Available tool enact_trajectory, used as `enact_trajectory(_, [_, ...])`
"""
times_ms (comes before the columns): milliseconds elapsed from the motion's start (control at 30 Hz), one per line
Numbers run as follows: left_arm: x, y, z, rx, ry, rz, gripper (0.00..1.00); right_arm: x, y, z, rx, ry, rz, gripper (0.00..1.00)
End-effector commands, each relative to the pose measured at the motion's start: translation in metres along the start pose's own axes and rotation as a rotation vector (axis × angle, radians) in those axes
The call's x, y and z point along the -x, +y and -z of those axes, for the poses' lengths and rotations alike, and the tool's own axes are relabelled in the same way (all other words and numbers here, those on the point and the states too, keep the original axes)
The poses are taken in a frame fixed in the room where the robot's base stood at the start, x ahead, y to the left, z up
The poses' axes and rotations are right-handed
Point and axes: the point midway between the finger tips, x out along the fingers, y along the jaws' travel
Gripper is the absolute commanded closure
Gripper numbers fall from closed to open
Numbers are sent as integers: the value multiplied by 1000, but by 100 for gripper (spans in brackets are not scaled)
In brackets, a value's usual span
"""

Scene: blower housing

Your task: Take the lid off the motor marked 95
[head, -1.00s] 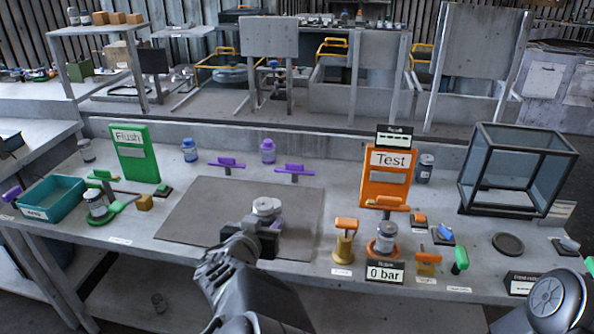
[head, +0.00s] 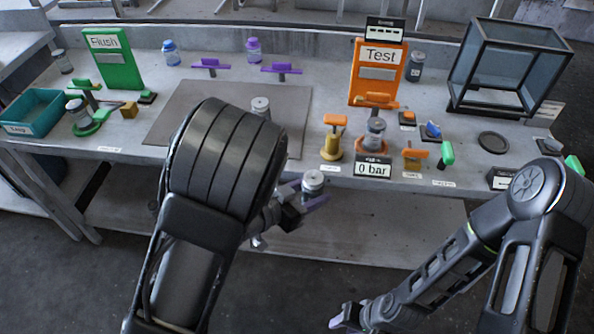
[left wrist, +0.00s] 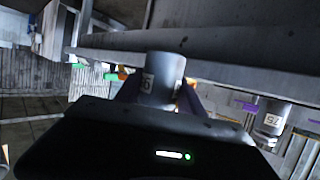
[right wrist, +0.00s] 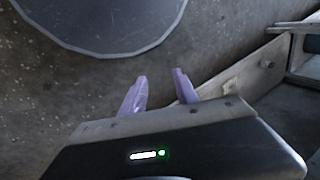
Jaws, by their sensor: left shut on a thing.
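My left gripper (head: 292,203), with purple fingers, is shut on a small grey canister-shaped motor (head: 312,183). It holds this motor upright, apparently just in front of the table's front edge. In the left wrist view the held motor (left wrist: 162,78) has a white label turned sideways and partly hidden, so I cannot read its full number. Another grey motor (head: 261,106) stands on the grey mat (head: 190,112). A motor labelled 75 (left wrist: 271,122) shows at the right of the left wrist view. My right gripper (head: 342,318) is open and empty, low in front of the table.
An orange Test stand (head: 380,72) with a motor (head: 375,132) in its base and a 0 bar display stands right of the mat. A green Flush stand (head: 112,60) and teal bin (head: 35,112) are at left. A glass box (head: 510,65) stands at back right.

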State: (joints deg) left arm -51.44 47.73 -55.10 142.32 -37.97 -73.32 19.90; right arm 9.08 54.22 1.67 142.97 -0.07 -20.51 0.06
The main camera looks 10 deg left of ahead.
Motion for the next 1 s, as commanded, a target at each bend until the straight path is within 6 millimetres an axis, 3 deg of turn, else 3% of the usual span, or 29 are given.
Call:
enact_trajectory(367, [-2, 5, -4, -7, 1, -20, 100, 0, 0, 0, 0, 0, 0, 63])
enact_trajectory(567, [-2, 5, -3, -7, 2, -19, 100, 5, 0, 11, 0, 26, -1, 46])
enact_trajectory(667, [-2, 5, -3, -7, 2, -19, 100, 14, 2, 32, -1, 72, -5, 38])
enact_trajectory(833, [-2, 5, -2, -7, 2, -19, 100, 45, 14, 94, -80, 198, -33, 38])
enact_trajectory(1000, [-2, 5, -2, -7, 3, -19, 100, 114, 26, 163, -497, 243, 5, 38])
